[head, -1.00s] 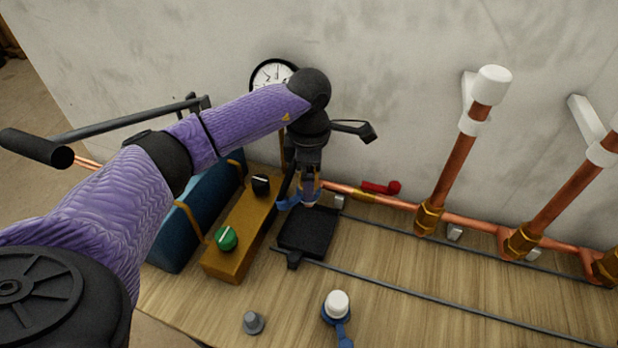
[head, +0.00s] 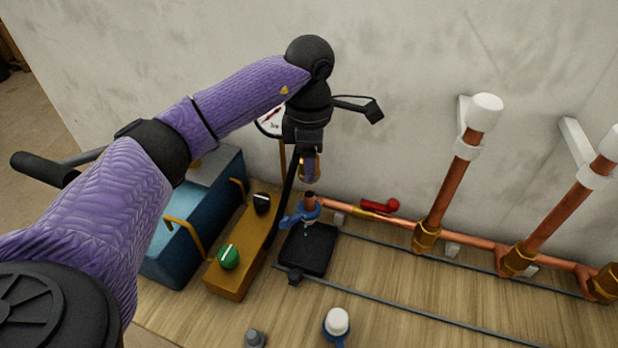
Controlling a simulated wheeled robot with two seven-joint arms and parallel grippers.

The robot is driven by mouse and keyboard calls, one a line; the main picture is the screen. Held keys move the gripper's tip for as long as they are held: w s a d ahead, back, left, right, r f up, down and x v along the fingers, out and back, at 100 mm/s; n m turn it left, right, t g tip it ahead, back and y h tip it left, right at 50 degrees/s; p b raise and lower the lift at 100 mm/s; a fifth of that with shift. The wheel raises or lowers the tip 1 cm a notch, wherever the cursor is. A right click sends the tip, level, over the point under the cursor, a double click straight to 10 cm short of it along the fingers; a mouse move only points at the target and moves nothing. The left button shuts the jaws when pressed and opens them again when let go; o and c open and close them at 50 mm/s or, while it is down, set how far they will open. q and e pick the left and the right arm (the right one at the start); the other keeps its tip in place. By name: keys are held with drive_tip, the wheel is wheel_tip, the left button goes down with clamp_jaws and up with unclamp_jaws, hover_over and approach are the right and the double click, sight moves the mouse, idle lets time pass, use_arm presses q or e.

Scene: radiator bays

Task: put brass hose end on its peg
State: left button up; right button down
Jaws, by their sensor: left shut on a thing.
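My left gripper (head: 311,158) points down in front of the wall, shut on the brass hose end (head: 317,168), which is mostly hidden by the fingers. A black hose (head: 287,192) runs down from it beside the ochre block. Directly below, apart from it, an open copper stub (head: 310,198) with a blue fitting (head: 299,216) stands over a black tray (head: 309,252). A grey knob-like piece (head: 254,339) stands at the front bench edge; I cannot tell whether it is the peg. My right gripper is out of view.
The ochre block (head: 232,279) with green and black knobs and a blue case (head: 165,258) stand left. A gauge (head: 270,122) is partly behind my arm. Copper pipes (head: 448,195) rise at right. A white-capped piece (head: 337,321) stands in front. Bench (head: 400,305) at front right is mostly clear.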

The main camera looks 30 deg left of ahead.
use_arm(q)
wheel_tip(320, 180, up, 4)
drive_tip(key=shift+f+p, duration=0.25)
drive_tip(key=shift+p, duration=0.5)
wheel_tip(320, 180, up, 4)
drive_tip(key=p, duration=0.3)
drive_tip(key=shift+f, duration=0.35)
drive_tip(key=shift+f, duration=0.1)
